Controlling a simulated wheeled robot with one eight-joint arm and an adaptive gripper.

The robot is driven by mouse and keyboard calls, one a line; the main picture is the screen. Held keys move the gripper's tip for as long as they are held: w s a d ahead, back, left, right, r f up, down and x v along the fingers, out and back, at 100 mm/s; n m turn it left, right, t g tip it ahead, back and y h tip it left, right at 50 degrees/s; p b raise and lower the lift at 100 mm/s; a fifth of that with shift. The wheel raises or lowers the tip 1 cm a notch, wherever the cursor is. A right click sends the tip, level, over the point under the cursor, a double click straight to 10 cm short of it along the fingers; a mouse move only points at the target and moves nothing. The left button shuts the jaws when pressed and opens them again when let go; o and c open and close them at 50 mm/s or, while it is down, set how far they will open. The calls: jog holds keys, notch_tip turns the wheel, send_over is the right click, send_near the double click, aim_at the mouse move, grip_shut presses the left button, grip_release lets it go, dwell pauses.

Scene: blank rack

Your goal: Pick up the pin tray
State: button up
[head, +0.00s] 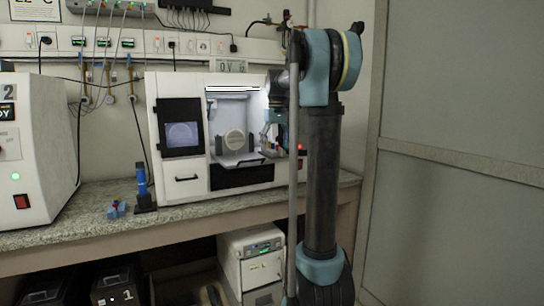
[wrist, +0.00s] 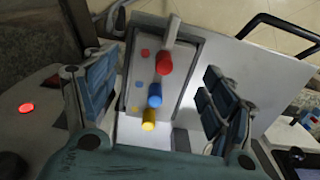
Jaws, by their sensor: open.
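The pin tray (wrist: 184,72) is a grey rectangular tray in the wrist view, with a red, a blue and a yellow pin standing in a row and small coloured dots beside them. My gripper (wrist: 158,75) is open, with one blue-grey finger on each side of the tray and visible gaps to both. No grip on the tray shows. My arm hides part of that area, and the tray is too small there to make out.
The white machine (head: 178,187) stands on a speckled bench (head: 70,229). A white panel (wrist: 246,72) lies right of the tray.

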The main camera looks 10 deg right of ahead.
jog(key=shift+f, duration=0.8)
jog(key=c, duration=1.2)
jog(key=shift+r, duration=0.1)
